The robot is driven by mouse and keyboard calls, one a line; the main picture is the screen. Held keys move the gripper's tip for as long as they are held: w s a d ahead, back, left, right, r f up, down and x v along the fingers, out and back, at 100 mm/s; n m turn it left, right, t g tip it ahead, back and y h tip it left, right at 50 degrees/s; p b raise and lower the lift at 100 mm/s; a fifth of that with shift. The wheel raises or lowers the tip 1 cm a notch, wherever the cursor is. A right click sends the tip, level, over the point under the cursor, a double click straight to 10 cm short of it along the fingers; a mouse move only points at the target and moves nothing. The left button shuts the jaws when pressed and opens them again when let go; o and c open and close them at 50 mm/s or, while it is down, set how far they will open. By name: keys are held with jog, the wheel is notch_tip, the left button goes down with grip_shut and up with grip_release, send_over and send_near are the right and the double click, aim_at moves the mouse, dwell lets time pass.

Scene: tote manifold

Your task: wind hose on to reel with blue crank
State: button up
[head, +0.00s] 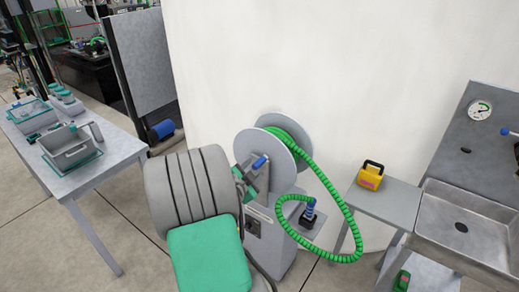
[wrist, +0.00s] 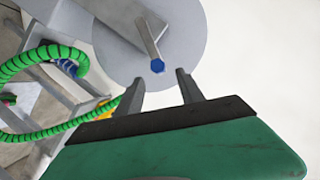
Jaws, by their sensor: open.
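The reel (head: 308,150) has grey discs and stands on a grey pedestal; its grey disc fills the top of the wrist view (wrist: 195,45). The crank's blue grip (head: 260,162) is on the disc's near side. In the wrist view the blue grip (wrist: 158,66) is seen end-on at the end of a grey bar, just beyond and between my fingertips. My gripper (wrist: 157,82) is open and empty, and the grip appears not to be between its fingers. The green ribbed hose (head: 350,230) is partly on the reel, loops down right, and ends at a blue-and-black fitting (head: 308,213).
A yellow box (head: 371,176) sits on a grey side table (head: 395,198) at right, beside a metal sink (head: 470,215) with a gauge panel. A table (head: 110,160) with grey bins stands left. A white wall is behind the reel. My arm hides part of the pedestal.

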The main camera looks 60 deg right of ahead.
aim_at(257, 166)
jog(key=p+x, duration=0.1)
jog(key=x, duration=0.6)
jog(key=shift+d+f+p, duration=0.1)
jog(key=shift+f+p, duration=0.05)
jog(key=shift+p, duration=0.2)
jog(key=shift+c, duration=0.5)
grip_shut()
dwell(0.4)
